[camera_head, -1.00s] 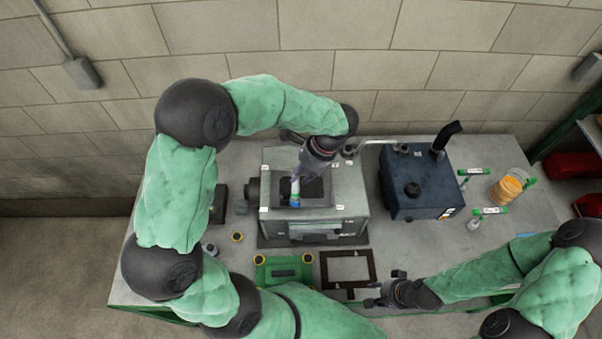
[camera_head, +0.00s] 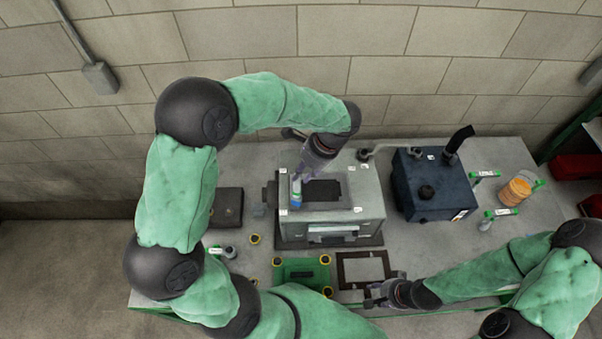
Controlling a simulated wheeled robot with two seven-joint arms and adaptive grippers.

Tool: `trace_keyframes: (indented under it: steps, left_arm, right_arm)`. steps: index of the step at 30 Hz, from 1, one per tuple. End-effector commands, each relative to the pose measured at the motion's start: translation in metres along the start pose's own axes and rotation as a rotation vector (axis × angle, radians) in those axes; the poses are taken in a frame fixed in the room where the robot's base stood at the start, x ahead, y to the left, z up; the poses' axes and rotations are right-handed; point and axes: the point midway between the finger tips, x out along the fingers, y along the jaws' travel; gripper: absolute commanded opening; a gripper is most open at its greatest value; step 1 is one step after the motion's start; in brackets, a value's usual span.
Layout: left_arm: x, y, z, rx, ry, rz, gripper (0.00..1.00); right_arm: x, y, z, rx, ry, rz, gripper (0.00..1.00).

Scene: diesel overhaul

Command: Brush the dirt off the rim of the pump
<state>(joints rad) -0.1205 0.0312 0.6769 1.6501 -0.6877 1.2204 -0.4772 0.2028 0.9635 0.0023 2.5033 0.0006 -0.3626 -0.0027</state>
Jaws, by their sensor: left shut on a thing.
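The grey box-shaped housing with a dark opening in its top, apparently the pump (camera_head: 357,212), stands mid-table. Its flat rim (camera_head: 330,206) frames the opening and carries small white tags. My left gripper (camera_head: 303,176) is above the rim's left side, shut on a small brush (camera_head: 296,192) with blue, green and white parts. The brush points down at the left strip of the rim; whether it touches is too small to tell. Dirt on the rim cannot be made out. My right gripper (camera_head: 374,298) is low at the table's front; its finger opening is unclear.
A dark blue tank (camera_head: 432,190) with a black pipe stands right of the pump. An orange roll (camera_head: 516,190) and green-tagged items lie further right. In front are a green plate (camera_head: 302,272) and a dark square frame (camera_head: 345,270). A dark box (camera_head: 227,208) sits left.

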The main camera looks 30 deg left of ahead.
Motion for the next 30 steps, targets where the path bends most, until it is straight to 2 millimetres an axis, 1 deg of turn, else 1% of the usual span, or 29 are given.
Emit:
trace_keyframes:
  steps: [1, 3, 14, 17, 30]
  left_arm:
    - [-0.008, -0.001, 0.002, -0.001, 0.001, -0.001, 0.0]
    - [-0.014, 0.0, 0.004, -0.002, 0.001, -0.001, 0.0]
    - [-0.043, 0.0, 0.011, -0.005, 0.001, 0.001, 0.0]
    - [-0.045, 0.0, 0.012, -0.006, 0.001, 0.001, 0.0]
    - [-0.044, 0.0, 0.011, -0.006, 0.001, 0.001, 0.0]
  right_arm:
    - [-0.006, -0.002, 0.0, 0.0, 0.0, 0.0, 0.4]
    - [-0.011, -0.004, 0.0, 0.0, 0.0, 0.0, 0.4]
    - [-0.031, -0.011, 0.001, 0.0, 0.0, 0.0, 0.4]
    - [-0.033, -0.012, 0.002, 0.0, -0.001, 0.0, 0.4]
    - [-0.032, -0.011, 0.002, 0.0, -0.001, 0.0, 0.4]
